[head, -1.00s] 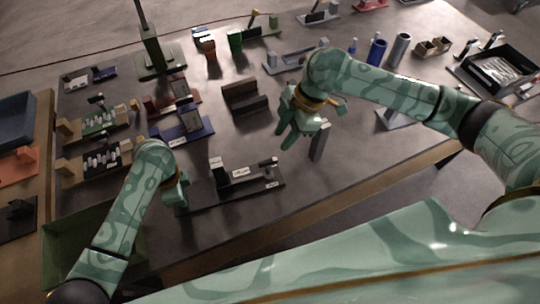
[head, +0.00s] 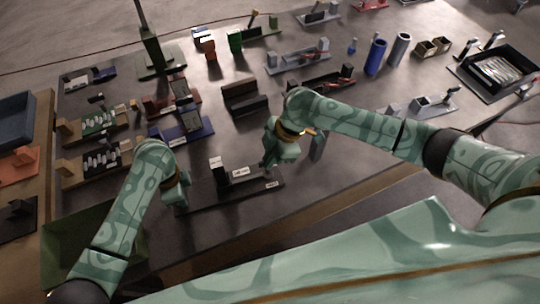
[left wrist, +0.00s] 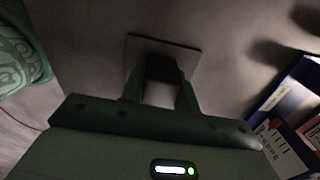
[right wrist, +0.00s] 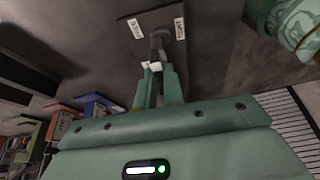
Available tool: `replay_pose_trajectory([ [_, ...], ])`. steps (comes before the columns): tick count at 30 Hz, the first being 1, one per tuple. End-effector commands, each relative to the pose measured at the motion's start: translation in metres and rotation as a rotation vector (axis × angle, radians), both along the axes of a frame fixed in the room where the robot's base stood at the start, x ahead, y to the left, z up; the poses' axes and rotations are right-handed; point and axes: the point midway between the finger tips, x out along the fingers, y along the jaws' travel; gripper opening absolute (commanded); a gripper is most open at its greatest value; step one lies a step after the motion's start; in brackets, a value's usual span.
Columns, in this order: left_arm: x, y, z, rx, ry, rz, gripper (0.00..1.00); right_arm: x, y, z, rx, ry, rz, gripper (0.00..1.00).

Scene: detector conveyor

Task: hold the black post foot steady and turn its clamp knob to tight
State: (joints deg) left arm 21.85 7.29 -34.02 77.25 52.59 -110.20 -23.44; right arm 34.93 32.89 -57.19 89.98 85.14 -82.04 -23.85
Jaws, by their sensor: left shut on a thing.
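The black post foot (head: 222,196) lies on the grey table in the lower middle of the head view, a long flat base with an upright block and white labels. My left gripper (head: 183,203) is at its left end; in the left wrist view its fingers are shut on a dark block of the foot (left wrist: 165,48). My right gripper (head: 269,163) is at the foot's right end, where it covers the clamp knob in the head view. In the right wrist view its fingers are close together at the grey knob (right wrist: 158,42), with a pale part between their tips. Whether they grip it is unclear.
A blue stand (head: 190,131) and a dark brown block (head: 242,97) lie behind the foot. A green tray (head: 75,245) stands at the lower left. A grey fixture (head: 420,106) lies to the right. Bare table lies in front of the foot.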

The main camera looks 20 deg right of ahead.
Motion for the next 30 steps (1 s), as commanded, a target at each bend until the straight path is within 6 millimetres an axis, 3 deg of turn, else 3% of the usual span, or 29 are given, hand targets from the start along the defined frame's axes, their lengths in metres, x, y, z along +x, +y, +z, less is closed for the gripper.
replay_pose_trajectory([
  [14, 0.0006, -0.0005, 0.0009, -0.002, -0.002, -0.001, 0.00, -0.0001, -0.0004, 0.0006, -0.002, -0.002, -0.083, 0.00],
  [30, 0.0004, -0.0005, 0.0008, -0.001, -0.001, -0.002, 0.00, -0.0030, 0.0008, 0.0005, 0.000, -0.002, -0.505, 0.00],
])
